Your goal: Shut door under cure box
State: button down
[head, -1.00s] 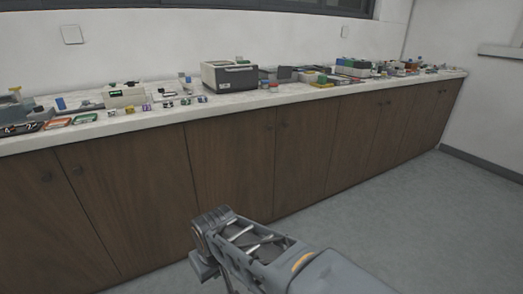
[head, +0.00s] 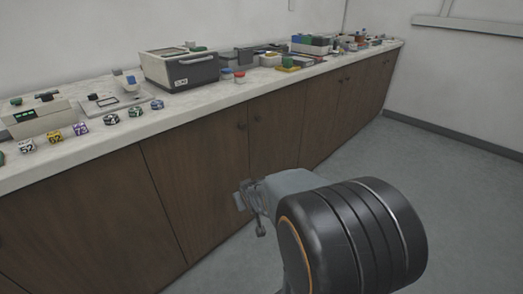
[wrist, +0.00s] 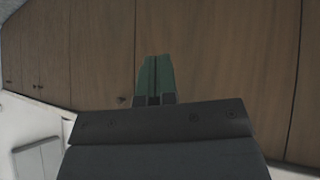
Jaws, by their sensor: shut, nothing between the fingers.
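The cure box (head: 180,68), a pale box with a dark front and a handle, stands on the counter in the head view. The brown wooden door (head: 200,185) under it looks flush with its neighbours, and I see no clear gap at its edge. Its round knob (head: 241,125) is near its top right corner. My gripper (head: 241,201) is low in front of the doors, partly hidden by my arm. In the wrist view my gripper (wrist: 153,78) is shut and empty, its green fingers against a background of wood. I cannot tell whether it touches the wood.
A neighbouring door (head: 275,145) with its own knob (head: 257,119) is to the right. The counter (head: 100,150) holds numbered blocks, small jars and trays. The grey floor (head: 440,180) is clear to the right.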

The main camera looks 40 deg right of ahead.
jog(key=d+r+t+p, duration=0.1)
jog(key=d+t+p, duration=0.4)
jog(key=d+t, duration=0.6)
jog(key=w+d+g+b, duration=0.1)
jog(key=w+d+b, duration=0.1)
jog(key=w, duration=1.2)
jog(key=shift+w+d+r+b, duration=0.15)
jog(key=shift+d+r+b, duration=0.15)
jog(key=shift+b, duration=0.25)
